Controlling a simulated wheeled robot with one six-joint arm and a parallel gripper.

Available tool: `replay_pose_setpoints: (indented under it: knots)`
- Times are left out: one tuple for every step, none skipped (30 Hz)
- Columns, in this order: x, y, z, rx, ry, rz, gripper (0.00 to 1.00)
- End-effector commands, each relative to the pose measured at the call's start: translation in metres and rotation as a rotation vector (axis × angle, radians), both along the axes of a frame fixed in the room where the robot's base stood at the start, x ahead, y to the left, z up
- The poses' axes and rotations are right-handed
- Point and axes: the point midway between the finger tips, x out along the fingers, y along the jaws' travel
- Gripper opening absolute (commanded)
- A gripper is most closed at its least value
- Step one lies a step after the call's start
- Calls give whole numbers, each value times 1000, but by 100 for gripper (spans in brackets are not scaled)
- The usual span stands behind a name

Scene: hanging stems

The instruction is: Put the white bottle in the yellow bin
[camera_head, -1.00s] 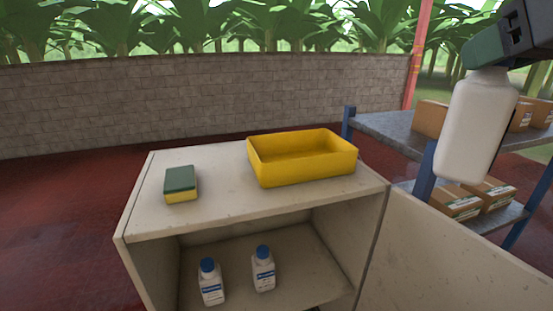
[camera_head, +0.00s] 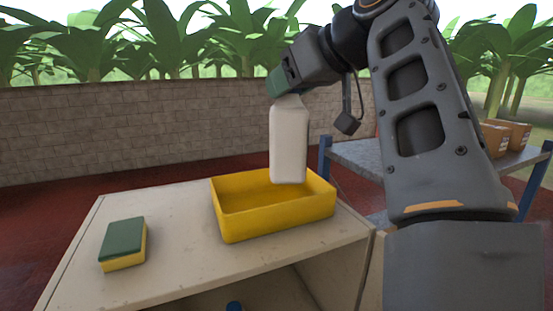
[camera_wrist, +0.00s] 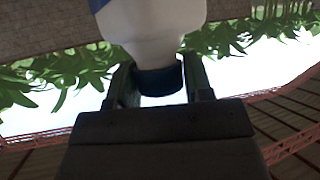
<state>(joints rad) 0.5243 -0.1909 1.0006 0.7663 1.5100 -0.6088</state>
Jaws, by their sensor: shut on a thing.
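The white bottle (camera_head: 289,140) hangs upright from my gripper (camera_head: 287,90) in the head view. Its lower end overlaps the back part of the yellow bin (camera_head: 272,226) in the picture, and it appears to be above the bin's opening. The bin stands on the top of a pale cabinet and its visible inside is empty. In the wrist view, my gripper (camera_wrist: 160,82) is shut around the dark blue neck or cap of the white bottle (camera_wrist: 155,30). The bottle's far end is cut off there.
A green and yellow sponge (camera_head: 123,244) lies left of the bin on the cabinet top (camera_head: 180,225). A grey shelf (camera_head: 358,156) with cardboard boxes (camera_head: 505,135) stands behind on the right. A block wall (camera_head: 120,130) runs along the back. A blue cap (camera_head: 234,306) shows below.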

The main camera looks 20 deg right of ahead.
Motion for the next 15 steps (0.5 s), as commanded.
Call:
replay_pose_setpoints:
  knots:
    - [8,-5,-2,3,0,-1,0]
    - [13,-8,-5,3,1,2,0]
    - [20,-11,-8,2,1,2,0]
    - [25,-14,-11,3,1,3,0]
    - [30,-17,-13,2,2,5,0]
    - [37,-21,-17,3,1,5,0]
    - [41,-24,-20,2,1,6,0]
    - [47,-27,-22,2,2,7,0]
    - [54,-32,-25,2,1,7,0]
    - [58,-34,-28,2,1,8,0]
    - [62,-37,-32,2,1,7,0]
    - [65,-39,-40,2,0,8,0]
    - [68,-41,-45,3,0,7,0]
    - [71,-43,-49,2,0,7,0]
    - [75,-45,-54,3,0,7,0]
